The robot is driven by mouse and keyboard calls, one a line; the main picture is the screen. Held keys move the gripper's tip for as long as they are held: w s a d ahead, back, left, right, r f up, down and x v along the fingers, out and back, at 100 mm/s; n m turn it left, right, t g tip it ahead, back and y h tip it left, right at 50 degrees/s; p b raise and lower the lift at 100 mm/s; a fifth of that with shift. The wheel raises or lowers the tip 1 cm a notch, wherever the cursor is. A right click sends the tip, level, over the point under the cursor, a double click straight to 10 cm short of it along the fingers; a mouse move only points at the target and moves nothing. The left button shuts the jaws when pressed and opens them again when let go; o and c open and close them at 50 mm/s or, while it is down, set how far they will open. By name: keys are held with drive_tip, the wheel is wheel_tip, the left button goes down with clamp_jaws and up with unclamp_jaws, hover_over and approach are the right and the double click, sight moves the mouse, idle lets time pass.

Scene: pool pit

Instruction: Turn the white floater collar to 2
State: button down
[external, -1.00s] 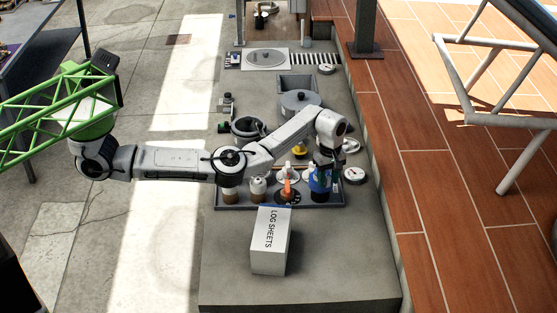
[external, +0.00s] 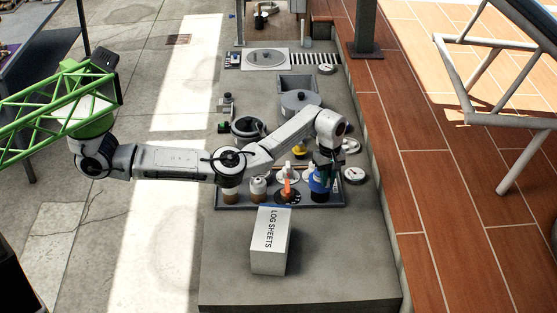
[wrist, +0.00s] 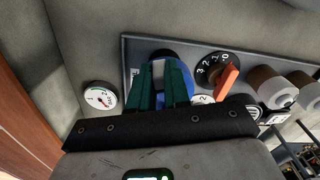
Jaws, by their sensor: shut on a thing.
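A white disc, which looks like the white floater collar (external: 286,175), stands in the tray behind an orange pointer. In the wrist view, this white collar (wrist: 203,99) is mostly hidden behind my gripper's dark body, and a figure 2 shows on it. A blue thing (external: 320,183) stands to its right in the external view. My gripper (wrist: 161,88) has its green fingers down over this blue thing (wrist: 184,60), shut on it, with a pale strip between them. The exact contact is hidden.
A black numbered dial (wrist: 213,66) with an orange pointer (wrist: 227,84) sits close beside my fingers. Brown jars (wrist: 268,82) stand farther along the tray. A round gauge (wrist: 101,98) is outside the tray. A log sheets box (external: 270,240) stands in front.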

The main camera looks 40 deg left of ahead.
drive_tip(key=shift+s+a+m+p, duration=0.4)
drive_tip(key=shift+a+m+p, duration=0.5)
drive_tip(key=shift+m+p, duration=1.65)
drive_tip(key=shift+s+a+m+p, duration=0.45)
drive_tip(key=shift+a+m+p, duration=0.45)
drive_tip(key=shift+m+p, duration=1.65)
drive_tip(key=shift+s+a+m+p, duration=0.4)
drive_tip(key=shift+a+m+p, duration=0.5)
drive_tip(key=shift+m+p, duration=1.65)
drive_tip(key=c, duration=1.1)
unclamp_jaws()
wheel_tip(320, 180, up, 11)
drive_tip(key=shift+f+b, duration=0.1)
drive_tip(key=shift+b, duration=0.5)
